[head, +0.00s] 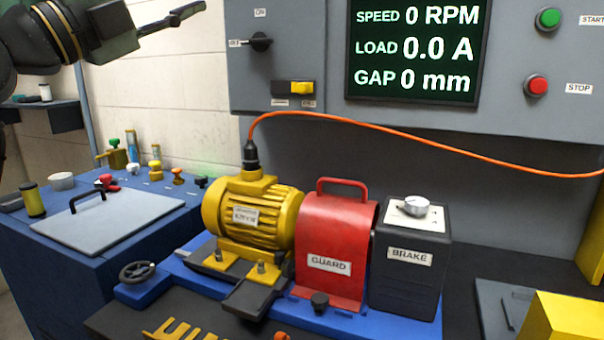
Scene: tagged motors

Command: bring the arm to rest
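My gripper (178,18) is at the top left of the head view, at the end of my dark arm with its yellow-brown ring. It is raised in front of the pale block wall, clear of the bench and the motor. No object shows in it. Its fingers are seen from the side, so I cannot tell whether they are open or shut.
The yellow motor (262,212), red guard (337,235) and black brake box (411,262) stand on a blue base. An orange cable (420,143) runs from the motor to the right. The control panel (300,50) reads zero speed, load and gap. A blue cabinet (130,262) stands left.

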